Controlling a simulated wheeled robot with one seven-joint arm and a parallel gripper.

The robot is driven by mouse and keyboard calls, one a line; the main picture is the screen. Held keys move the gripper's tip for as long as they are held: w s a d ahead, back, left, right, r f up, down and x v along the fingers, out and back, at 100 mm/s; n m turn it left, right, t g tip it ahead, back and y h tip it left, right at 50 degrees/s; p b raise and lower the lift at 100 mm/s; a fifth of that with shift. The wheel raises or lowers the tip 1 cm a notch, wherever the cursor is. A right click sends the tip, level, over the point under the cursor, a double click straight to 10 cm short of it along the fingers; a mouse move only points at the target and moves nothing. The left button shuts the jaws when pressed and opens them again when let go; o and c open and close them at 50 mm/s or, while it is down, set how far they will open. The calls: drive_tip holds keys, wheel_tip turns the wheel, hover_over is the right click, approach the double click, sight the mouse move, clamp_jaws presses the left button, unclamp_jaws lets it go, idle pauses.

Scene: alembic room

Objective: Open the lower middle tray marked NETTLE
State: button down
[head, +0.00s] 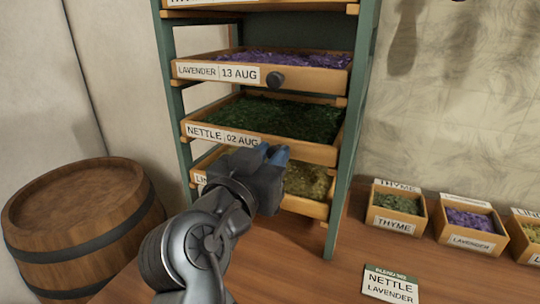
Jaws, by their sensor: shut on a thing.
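The NETTLE tray (320,152) is a wooden tray of dark green leaves in the green-posted rack, labelled NETTLE 02 AUG. It sits below the LAVENDER 13 AUG tray (325,80) and above a tray of yellowish herbs (307,182), whose label is mostly covered. My gripper (276,155) is at the front of the NETTLE tray, right of its label, shut on the tray's knob. The gripper hides the knob and part of the tray front. The NETTLE tray's front is roughly in line with the trays above and below.
A wooden barrel (82,215) stands at the left. On the wooden table (300,262) at the right are small boxes of thyme (397,222) and lavender (471,240), and a card (390,284) reading NETTLE, LAVENDER. The table before the rack is clear.

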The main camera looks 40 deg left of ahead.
drive_tip(key=b+v, duration=0.3)
drive_tip(key=v, duration=1.6)
drive_tip(key=shift+s, duration=0.25)
drive_tip(key=shift+a, duration=0.1)
drive_tip(key=c, duration=0.9)
unclamp_jaws()
drive_tip(key=b+v, duration=0.1)
drive_tip(key=v, duration=0.6)
drive_tip(key=shift+s, duration=0.4)
drive_tip(key=shift+f, duration=0.1)
